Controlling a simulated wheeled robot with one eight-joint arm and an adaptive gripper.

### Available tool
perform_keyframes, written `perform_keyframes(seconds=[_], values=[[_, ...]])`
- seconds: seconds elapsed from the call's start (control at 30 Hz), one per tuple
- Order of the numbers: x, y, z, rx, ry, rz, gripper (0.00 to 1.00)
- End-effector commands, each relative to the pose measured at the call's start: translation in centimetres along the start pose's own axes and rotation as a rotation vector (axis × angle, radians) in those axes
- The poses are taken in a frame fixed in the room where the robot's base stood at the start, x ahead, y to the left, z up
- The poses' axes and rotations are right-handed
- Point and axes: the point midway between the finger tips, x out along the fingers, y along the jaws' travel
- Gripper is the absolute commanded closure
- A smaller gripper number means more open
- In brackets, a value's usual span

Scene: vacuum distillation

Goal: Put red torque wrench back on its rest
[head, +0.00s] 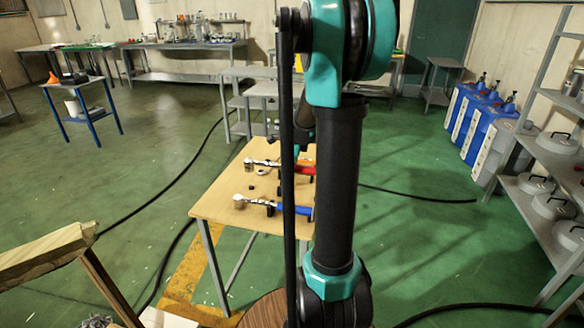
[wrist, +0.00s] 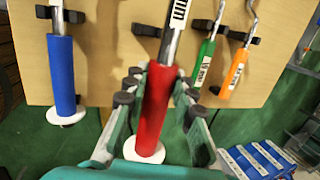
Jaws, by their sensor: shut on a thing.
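The red torque wrench (wrist: 157,105) is between the fingers of my gripper (wrist: 156,92), which is shut on its red handle. Its metal shaft (wrist: 172,40) runs up over the wooden table (wrist: 110,50), and a white disc shows at the handle's lower end. A black rest block (wrist: 147,30) is beside the shaft. I cannot tell whether the shaft sits in the rest or just above it. In the head view my arm hides most of the gripper and part of the wrenches.
A blue-handled wrench (wrist: 62,75) lies left of the red one. Green-handled (wrist: 203,65) and orange-handled (wrist: 234,72) tools lie to the right by black blocks. In the head view, blue canisters (head: 480,120) and a grey shelf (head: 535,190) stand right. Cables cross the floor.

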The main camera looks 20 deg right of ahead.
Motion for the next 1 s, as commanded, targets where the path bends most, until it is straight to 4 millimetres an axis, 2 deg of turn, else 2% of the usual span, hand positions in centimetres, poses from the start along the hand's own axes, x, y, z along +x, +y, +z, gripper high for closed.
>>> perform_keyframes(seconds=[0.6, 1.0], values=[[4.3, 1.1, -0.5, 0.000, 0.000, -0.001, 1.00], [5.4, 1.5, -0.7, 0.000, 0.000, -0.001, 1.00]])
